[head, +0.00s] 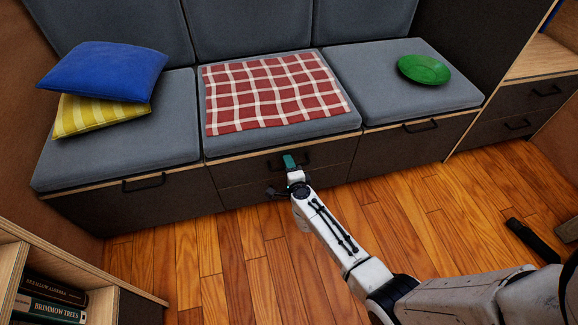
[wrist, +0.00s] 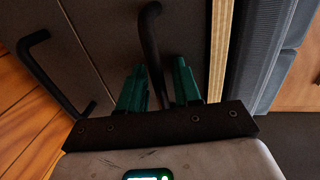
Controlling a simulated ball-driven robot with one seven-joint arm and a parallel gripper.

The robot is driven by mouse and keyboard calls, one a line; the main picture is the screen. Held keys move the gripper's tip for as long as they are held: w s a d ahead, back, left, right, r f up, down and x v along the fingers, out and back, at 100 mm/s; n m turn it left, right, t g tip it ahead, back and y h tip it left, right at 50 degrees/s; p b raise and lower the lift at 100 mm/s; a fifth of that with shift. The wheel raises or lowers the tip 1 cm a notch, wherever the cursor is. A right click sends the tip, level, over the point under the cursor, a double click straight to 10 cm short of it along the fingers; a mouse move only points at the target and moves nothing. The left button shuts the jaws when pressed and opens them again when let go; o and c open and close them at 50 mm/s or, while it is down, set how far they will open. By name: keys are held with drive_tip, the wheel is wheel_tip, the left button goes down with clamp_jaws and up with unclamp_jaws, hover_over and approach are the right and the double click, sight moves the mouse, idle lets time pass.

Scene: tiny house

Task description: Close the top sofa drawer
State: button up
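The top sofa drawer (head: 246,170) is the upper dark front under the middle seat, with the lower drawer (head: 236,196) below it. Its front looks flush or nearly flush with the sofa; I cannot tell if a small gap remains. My gripper (head: 289,162), with green fingers, is at this front in the head view. In the wrist view, the black top drawer handle (wrist: 149,38) runs between the fingers of my gripper (wrist: 160,82). The fingers stand apart, with a gap visible beside the handle. The lower drawer handle (wrist: 52,80) is to the left there.
A red checked cloth (head: 272,92) lies on the middle seat. A bookshelf (head: 50,265) stands at lower left. The wooden floor (head: 220,265) before the sofa is mostly clear.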

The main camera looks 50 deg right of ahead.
drive_tip(key=p+v, duration=0.3)
drive_tip(key=v, duration=0.7)
drive_tip(key=shift+s+a, duration=0.2)
drive_tip(key=shift+s, duration=0.15)
drive_tip(key=s+a+r+n+g+y, duration=0.1)
drive_tip(key=a+r+n+y, duration=0.2)
drive_tip(key=a+n+y, duration=0.45)
drive_tip(key=a+r+n+y, duration=0.3)
drive_tip(key=a+n+y, duration=0.2)
drive_tip(key=a+n, duration=0.45)
drive_tip(key=s+d+r+n+g+h, duration=0.2)
drive_tip(key=s+d+r+n+g, duration=0.15)
drive_tip(key=s+g, duration=0.45)
drive_tip(key=s+d+r+n+g+h, duration=0.2)
drive_tip(key=s+n+g, duration=0.15)
drive_tip(key=s, duration=0.95)
wheel_tip(320, 180, up, 29)
drive_tip(key=p, duration=2.9)
drive_tip(key=shift+w+f+p, duration=0.2)
drive_tip(key=shift+w+p, duration=0.15)
drive_tip(key=shift+p, duration=0.05)
